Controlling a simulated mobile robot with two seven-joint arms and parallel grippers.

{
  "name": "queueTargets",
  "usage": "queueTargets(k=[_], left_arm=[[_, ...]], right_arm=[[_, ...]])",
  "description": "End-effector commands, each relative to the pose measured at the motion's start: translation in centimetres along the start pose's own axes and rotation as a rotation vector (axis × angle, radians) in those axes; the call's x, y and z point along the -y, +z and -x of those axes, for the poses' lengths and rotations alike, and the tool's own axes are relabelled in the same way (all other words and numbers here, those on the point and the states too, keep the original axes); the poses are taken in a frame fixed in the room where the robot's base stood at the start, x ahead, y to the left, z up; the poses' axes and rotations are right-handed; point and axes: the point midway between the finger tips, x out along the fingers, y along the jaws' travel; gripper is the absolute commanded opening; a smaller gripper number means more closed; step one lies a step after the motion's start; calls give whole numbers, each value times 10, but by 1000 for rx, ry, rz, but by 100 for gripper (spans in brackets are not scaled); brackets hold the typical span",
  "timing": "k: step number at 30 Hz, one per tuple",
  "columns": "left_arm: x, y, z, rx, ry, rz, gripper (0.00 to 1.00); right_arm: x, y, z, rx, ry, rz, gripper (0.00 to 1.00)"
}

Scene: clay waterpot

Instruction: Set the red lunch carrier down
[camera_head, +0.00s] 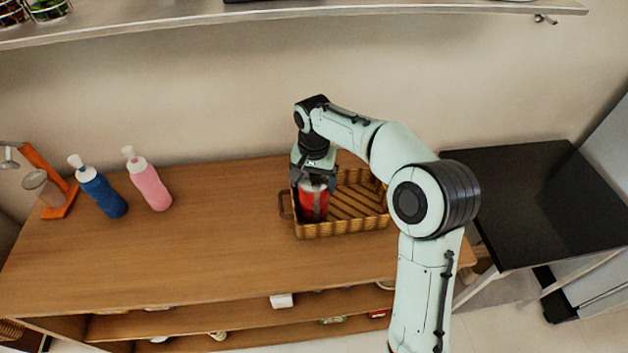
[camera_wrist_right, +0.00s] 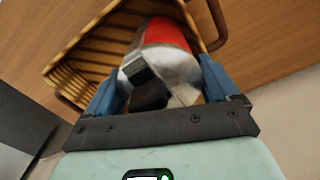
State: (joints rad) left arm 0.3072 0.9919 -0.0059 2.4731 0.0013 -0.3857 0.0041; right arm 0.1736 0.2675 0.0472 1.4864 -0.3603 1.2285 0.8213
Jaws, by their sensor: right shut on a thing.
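The red lunch carrier (camera_head: 313,204) has a red body and a silvery top. It is upright within the left end of a wicker basket (camera_head: 343,229) on the wooden counter. My right gripper (camera_head: 314,181) comes down from above and is shut on its top. In the right wrist view the red and silver carrier (camera_wrist_right: 166,40) lies between the two blue fingers of my right gripper (camera_wrist_right: 160,88). Whether its base touches the basket floor is hidden. My left gripper is not in view.
The basket's right part is empty, partly behind my arm. A blue bottle (camera_head: 101,193), a pink bottle (camera_head: 150,184) and an orange stand with a glass jar (camera_head: 45,188) are at the counter's left. The counter's middle is clear. A black table (camera_head: 545,200) stands right.

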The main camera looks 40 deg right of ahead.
Motion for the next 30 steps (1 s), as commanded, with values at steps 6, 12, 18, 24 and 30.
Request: queueTargets(k=[6, 12, 18, 24, 30], left_arm=[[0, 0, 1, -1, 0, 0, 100], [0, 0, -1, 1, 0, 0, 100], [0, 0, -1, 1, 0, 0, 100], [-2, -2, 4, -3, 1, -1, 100], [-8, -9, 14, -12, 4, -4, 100]], right_arm=[[1, 0, 2, -3, -3, 0, 4], [0, 0, -3, -1, 0, 0, 100], [0, 0, -2, -1, 0, 1, 100], [1, -1, 15, -4, -3, 0, 100], [2, -2, 59, -6, -5, 1, 100]])
